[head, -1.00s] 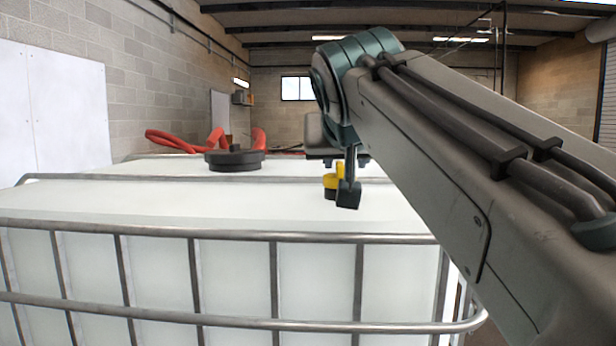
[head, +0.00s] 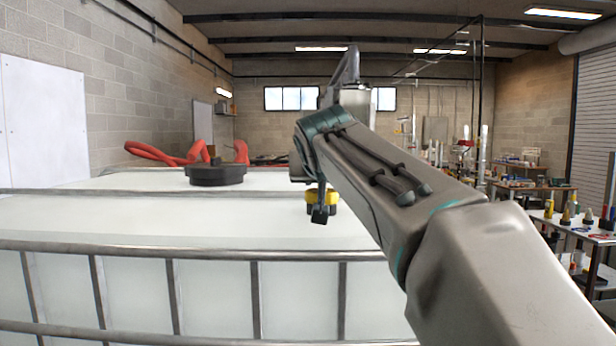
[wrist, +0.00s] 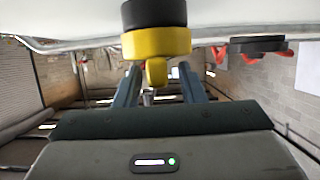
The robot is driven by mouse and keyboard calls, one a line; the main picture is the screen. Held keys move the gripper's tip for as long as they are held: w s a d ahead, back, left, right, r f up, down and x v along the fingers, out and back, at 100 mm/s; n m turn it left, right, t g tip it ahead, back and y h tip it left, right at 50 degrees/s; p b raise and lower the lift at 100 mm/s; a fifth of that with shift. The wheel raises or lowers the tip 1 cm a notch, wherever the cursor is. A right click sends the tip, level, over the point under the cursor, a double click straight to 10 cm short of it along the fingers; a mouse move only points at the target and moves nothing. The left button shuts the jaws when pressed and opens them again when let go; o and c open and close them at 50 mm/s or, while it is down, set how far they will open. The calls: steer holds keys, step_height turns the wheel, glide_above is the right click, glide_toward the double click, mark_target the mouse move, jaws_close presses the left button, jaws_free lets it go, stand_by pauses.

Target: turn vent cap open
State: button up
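The vent cap (head: 322,196) is yellow and sits on a black base on top of the white tank (head: 150,215). In the wrist view, which is upside down, the yellow cap (wrist: 158,42) shows close up, with a narrow yellow tab pointing towards my gripper. My gripper (wrist: 157,78) is open, with one finger on each side of the tab and gaps visible beside it. In the head view my gripper (head: 320,214) is at the cap, and a dark finger hides part of it.
A large black lid (head: 215,175) lies on the tank to the left, with a red hose (head: 165,155) behind it. Metal cage bars (head: 180,252) run along the tank's near edge. A cluttered workbench (head: 575,225) stands at the right.

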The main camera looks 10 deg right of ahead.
steer(key=shift+w+f, duration=0.15)
steer(key=shift+w, duration=0.15)
jaws_close()
